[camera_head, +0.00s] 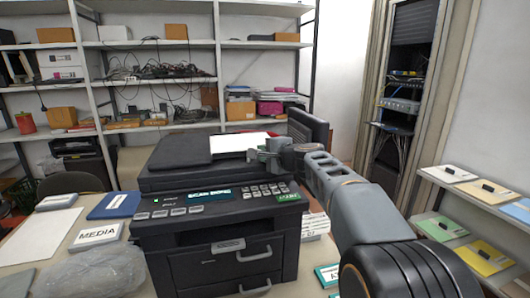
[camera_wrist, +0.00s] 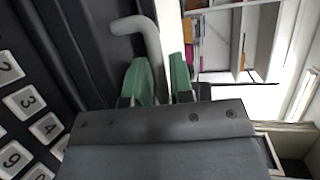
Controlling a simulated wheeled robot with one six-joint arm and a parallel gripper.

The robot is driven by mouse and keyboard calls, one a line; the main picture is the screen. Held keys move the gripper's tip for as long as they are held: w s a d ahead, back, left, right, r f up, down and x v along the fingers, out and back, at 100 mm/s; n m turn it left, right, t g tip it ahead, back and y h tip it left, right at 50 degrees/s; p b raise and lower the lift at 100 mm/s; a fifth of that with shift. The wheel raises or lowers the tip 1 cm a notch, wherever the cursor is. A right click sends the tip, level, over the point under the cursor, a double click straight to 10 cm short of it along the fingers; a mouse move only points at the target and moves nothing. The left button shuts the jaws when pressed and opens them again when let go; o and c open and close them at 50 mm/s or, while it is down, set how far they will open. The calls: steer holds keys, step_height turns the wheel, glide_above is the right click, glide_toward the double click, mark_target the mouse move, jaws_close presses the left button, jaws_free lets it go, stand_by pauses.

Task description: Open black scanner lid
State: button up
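The black scanner lid (camera_head: 172,150) lies flat and closed on top of the black printer (camera_head: 215,225). My gripper (camera_head: 270,153) is at the lid's right edge, reached from the right by my arm. In the wrist view, a bent grey handle (camera_wrist: 147,38) runs down between the green fingertips of my gripper (camera_wrist: 161,78). The handle's lower end is hidden by the fingers and gripper body.
A white sheet (camera_head: 238,142) lies on top of the printer. A MEDIA label card (camera_head: 98,234), a blue folder (camera_head: 114,205) and a clear plastic bag (camera_head: 92,270) lie left of the printer. Shelves (camera_head: 148,44) stand behind; a side shelf (camera_head: 478,200) holds coloured folders at right.

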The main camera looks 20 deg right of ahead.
steer(key=shift+c, duration=0.5)
jaws_close()
